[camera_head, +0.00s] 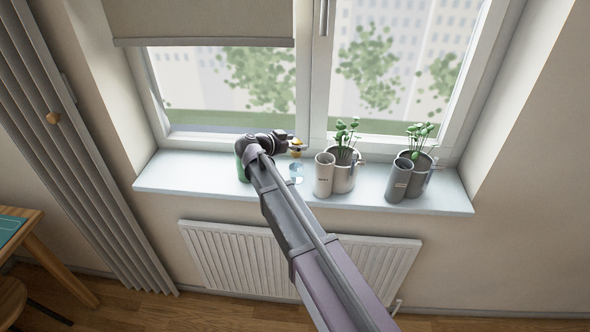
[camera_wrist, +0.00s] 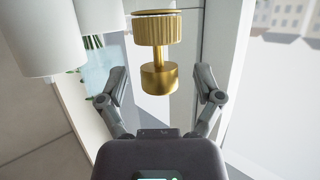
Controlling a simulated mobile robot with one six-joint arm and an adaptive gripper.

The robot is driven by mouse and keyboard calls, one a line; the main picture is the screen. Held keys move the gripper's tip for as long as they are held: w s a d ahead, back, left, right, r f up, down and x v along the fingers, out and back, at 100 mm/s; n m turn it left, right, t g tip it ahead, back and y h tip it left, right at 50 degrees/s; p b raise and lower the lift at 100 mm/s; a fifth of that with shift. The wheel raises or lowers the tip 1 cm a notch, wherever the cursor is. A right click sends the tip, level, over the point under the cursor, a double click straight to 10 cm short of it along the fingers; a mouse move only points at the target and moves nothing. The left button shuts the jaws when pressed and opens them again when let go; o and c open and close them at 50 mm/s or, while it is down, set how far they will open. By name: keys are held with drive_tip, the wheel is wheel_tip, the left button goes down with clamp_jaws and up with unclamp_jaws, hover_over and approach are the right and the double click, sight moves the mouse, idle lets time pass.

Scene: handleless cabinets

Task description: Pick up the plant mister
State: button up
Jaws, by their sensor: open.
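A gold, waisted object (camera_wrist: 158,45) with a ribbed wide end, a thin neck and a smooth drum is in the wrist view. It may be the plant mister, but I cannot be sure. In the head view it is small and orange-gold (camera_head: 296,147), on the windowsill near the window. My gripper (camera_wrist: 159,90) is open, its fingers spread to either side of the gold object's lower drum, with visible gaps to both. In the head view my gripper (camera_head: 286,141) points right toward it from the left.
The windowsill (camera_head: 440,200) carries a pale blue clear item (camera_head: 296,172), a white cylinder (camera_head: 324,175), a grey cylinder (camera_head: 398,181) and two potted plants (camera_head: 345,165) (camera_head: 422,160). A green object (camera_head: 240,168) is partly hidden by my arm. The window frame (camera_wrist: 228,60) stands close on the right.

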drive_tip(key=shift+c, duration=0.2)
clamp_jaws()
drive_tip(key=shift+r, duration=0.15)
idle(0.3)
wheel_tip(320, 180, up, 10)
drive_tip(key=p, duration=1)
idle(0.6)
